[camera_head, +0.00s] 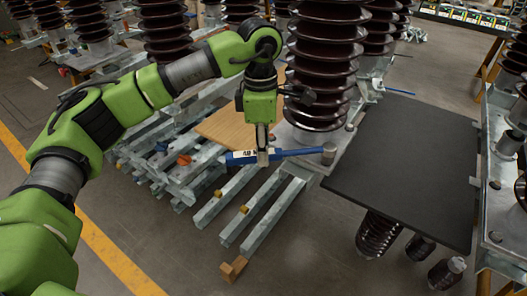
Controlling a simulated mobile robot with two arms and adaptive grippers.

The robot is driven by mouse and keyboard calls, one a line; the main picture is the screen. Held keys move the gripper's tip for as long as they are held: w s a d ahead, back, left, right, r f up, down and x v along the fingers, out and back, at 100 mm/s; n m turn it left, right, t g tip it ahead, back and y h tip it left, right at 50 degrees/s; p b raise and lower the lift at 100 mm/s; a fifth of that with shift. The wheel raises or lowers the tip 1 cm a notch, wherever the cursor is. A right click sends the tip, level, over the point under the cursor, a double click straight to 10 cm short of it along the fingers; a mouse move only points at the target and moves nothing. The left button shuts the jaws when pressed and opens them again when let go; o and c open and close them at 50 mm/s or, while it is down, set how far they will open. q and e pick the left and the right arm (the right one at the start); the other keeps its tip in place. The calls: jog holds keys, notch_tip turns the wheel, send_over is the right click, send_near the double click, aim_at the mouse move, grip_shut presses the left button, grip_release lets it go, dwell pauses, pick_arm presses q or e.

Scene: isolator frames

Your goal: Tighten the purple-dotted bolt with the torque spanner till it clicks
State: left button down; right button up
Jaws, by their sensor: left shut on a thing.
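My left gripper (262,157) hangs from the green arm that comes in from the left. It is shut on the blue torque spanner (300,152), which lies nearly level and points right. The spanner's grey head (328,154) is at the front corner of the metal base plate (305,136) under the brown ribbed insulator (325,60). I cannot tell whether the head sits on a bolt. No purple dot can be made out; the bolt there is hidden or too small to see. My right gripper is not in view.
A dark flat board (405,165) lies to the right of the base plate, with ribbed parts below it. Galvanised steel beams (272,215) stretch towards me below the spanner. A wooden board (222,128) lies behind my gripper. More insulators stand at the back. Bare floor is at the front.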

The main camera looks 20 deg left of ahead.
pick_arm(q)
jog(key=shift+r+p, duration=1.7)
jog(key=shift+r, duration=1.4)
